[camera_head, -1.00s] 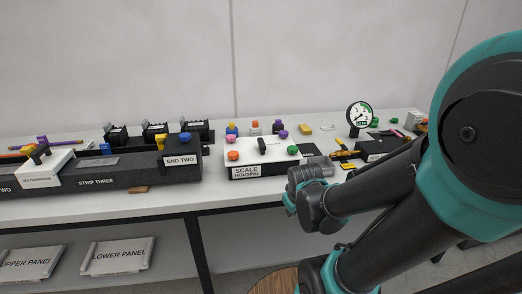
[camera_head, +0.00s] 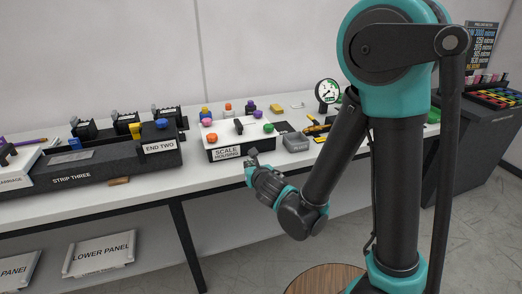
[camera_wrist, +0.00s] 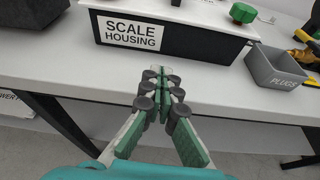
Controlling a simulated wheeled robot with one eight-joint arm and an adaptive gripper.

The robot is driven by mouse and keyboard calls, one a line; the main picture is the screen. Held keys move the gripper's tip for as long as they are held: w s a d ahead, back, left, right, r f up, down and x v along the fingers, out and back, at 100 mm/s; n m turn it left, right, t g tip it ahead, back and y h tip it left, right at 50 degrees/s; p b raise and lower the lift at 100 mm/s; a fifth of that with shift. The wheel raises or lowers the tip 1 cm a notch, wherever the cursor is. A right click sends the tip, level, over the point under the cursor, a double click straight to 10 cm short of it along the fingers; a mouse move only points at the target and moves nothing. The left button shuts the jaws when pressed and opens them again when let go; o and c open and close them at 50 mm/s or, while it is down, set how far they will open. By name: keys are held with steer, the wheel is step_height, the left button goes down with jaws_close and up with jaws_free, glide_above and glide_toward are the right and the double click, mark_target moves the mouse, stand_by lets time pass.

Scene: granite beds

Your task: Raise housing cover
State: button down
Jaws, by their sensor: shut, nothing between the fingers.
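The scale housing (camera_head: 228,153) is a black box with a white label, standing near the front edge of the bench. Its white cover (camera_head: 222,131) lies on top, with a black handle (camera_head: 239,125) in the middle and coloured knobs near its corners, including an orange knob (camera_head: 212,137) and a green knob (camera_head: 268,128). In the wrist view the housing's labelled front (camera_wrist: 165,38) is ahead, with a green knob (camera_wrist: 243,12) at the cover's corner. My gripper (camera_wrist: 160,75) is shut and empty, apart from the housing, in front of the bench edge. In the head view my gripper (camera_head: 252,158) is below the housing's right front.
A grey plugs bin (camera_head: 296,142) stands right of the housing. The END TWO block (camera_head: 160,148) and black strip stand left. Several loose knobs and a dial gauge (camera_head: 327,92) are behind. The bench edge (camera_wrist: 60,85) lies below the housing.

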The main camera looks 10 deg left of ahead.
mark_target(239, 146)
steer(key=shift+n, duration=0.3)
steer(key=x, duration=0.9)
steer(key=shift+w+a, duration=0.15)
steer(key=shift+a, duration=0.05)
steer(key=shift+w+a, duration=0.15)
steer(key=shift+w, duration=0.05)
steer(key=shift+r, duration=1.9)
steer(key=shift+s+r, duration=0.1)
steer(key=shift+r, duration=0.05)
